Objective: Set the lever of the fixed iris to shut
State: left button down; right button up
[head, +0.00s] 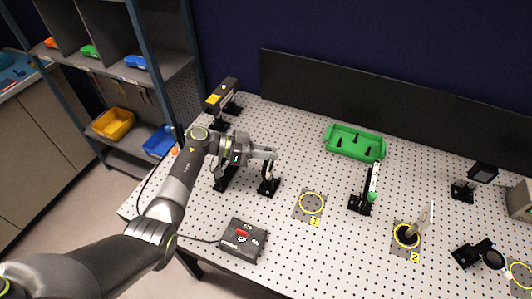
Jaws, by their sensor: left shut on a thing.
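The fixed iris (269,169) is a dark round mount on a black base, standing on the perforated table left of the yellow ring marked 1. My left gripper (272,154) reaches in from the left, with its fingers at the top of the iris. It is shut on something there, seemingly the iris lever. The lever is too small and too covered by the fingers for me to read its setting. My right gripper is not in view.
A black mount (225,179) stands just left of the iris, partly under my wrist. A laser-like box (222,95) is behind. A control box (244,240) lies in front. A green tray (355,143) and several mounts are to the right.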

pick_arm(q)
jog(key=shift+w+d+n, duration=0.1)
jog(key=shift+w+n, duration=0.15)
jog(key=shift+n, duration=0.05)
dwell(0.4)
jog(key=c, duration=1.3)
grip_release()
jog(key=shift+s, duration=0.1)
